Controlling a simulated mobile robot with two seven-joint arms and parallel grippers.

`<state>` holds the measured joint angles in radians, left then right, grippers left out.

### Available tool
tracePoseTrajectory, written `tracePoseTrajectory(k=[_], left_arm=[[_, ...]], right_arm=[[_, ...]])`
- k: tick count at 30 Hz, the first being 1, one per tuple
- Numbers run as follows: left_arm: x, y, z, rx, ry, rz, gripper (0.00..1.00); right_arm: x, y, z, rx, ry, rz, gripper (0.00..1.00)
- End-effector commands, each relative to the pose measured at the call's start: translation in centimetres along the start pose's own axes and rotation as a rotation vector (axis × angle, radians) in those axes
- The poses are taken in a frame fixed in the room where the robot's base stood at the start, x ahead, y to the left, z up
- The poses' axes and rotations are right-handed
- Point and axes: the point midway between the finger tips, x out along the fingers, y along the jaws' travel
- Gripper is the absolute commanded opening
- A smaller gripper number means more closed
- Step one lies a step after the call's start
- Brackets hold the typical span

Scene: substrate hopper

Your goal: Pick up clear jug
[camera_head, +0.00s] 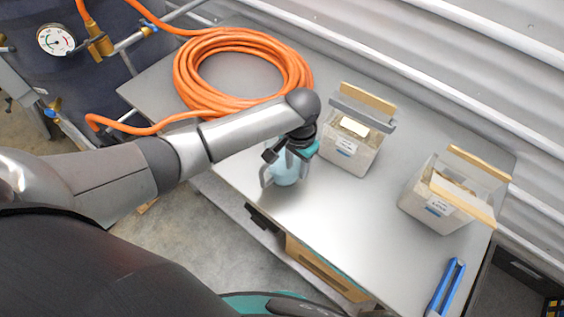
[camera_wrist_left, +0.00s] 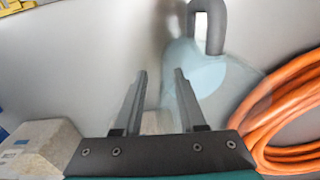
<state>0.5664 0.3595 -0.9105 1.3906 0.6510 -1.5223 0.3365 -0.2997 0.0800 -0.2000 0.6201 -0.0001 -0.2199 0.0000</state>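The clear jug (camera_head: 287,174) stands upright on the grey metal table, near its front edge. It looks pale blue and see-through, with a handle on its left side in the head view. My left gripper (camera_head: 286,150) is over the jug's top and hides part of it. In the left wrist view the two fingers of the left gripper (camera_wrist_left: 161,75) are apart with nothing clearly held between them. The jug (camera_wrist_left: 218,78) shows there behind and to the right of the fingers, its grey handle at the top. My right gripper is not in view.
A coiled orange hose (camera_head: 188,77) lies left of the jug on the table (camera_head: 335,215). Two boxy containers with wooden bars, one nearer (camera_head: 350,157) and one farther right (camera_head: 425,208), stand to the right. A blue tool (camera_head: 446,286) lies at the right end. A corrugated wall runs behind.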

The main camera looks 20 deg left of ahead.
Motion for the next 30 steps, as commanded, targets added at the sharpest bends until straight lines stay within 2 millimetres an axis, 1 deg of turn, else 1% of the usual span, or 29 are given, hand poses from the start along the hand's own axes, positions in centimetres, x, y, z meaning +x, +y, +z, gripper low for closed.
tracePoseTrajectory(k=[1,2,10,30], left_arm=[[-0.02,0.01,0.0,0.0,0.0,0.0,0.34],[-0.02,0.01,0.0,0.0,0.0,0.0,0.31],[-0.05,0.01,-0.01,0.0,0.0,0.0,0.0],[0.12,0.21,0.19,0.0,-0.006,0.005,0.0]], right_arm=[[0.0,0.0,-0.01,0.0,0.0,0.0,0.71],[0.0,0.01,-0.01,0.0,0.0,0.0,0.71],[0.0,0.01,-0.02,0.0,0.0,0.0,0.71],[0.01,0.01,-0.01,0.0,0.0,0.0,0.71]])
